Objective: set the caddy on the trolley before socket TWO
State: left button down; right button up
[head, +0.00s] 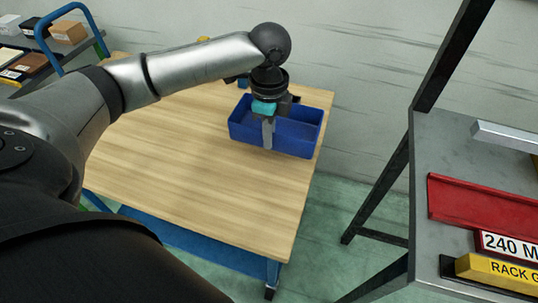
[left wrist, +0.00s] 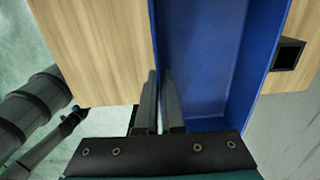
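The caddy, a blue open-topped box (head: 303,138), stands on the wooden top (head: 190,165) near its far right corner. My left gripper (head: 267,135) points down at the caddy's near long wall. One finger shows outside that wall; the other is hidden in the head view. In the left wrist view my left gripper (left wrist: 161,95) has its two fingers close together, with the wall of the caddy (left wrist: 200,60) running between them. The caddy looks empty where I see into it. My right gripper is not in view. No label reading TWO is readable.
A grey bench (head: 440,160) with a red tray (head: 480,205) and a yellow labelled block (head: 497,270) stands at the right, across a floor gap. A blue-handled cart with boxes (head: 68,33) is at the back left. The wooden top's near part is clear.

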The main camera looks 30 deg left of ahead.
pick_arm(q)
notch_tip(320, 180, down, 6)
jog(key=shift+r+b, duration=0.1)
jog(key=shift+b, duration=0.85)
jog(key=c, duration=1.5)
grip_release()
jog(key=o, duration=0.5)
jog(key=shift+c, duration=0.2)
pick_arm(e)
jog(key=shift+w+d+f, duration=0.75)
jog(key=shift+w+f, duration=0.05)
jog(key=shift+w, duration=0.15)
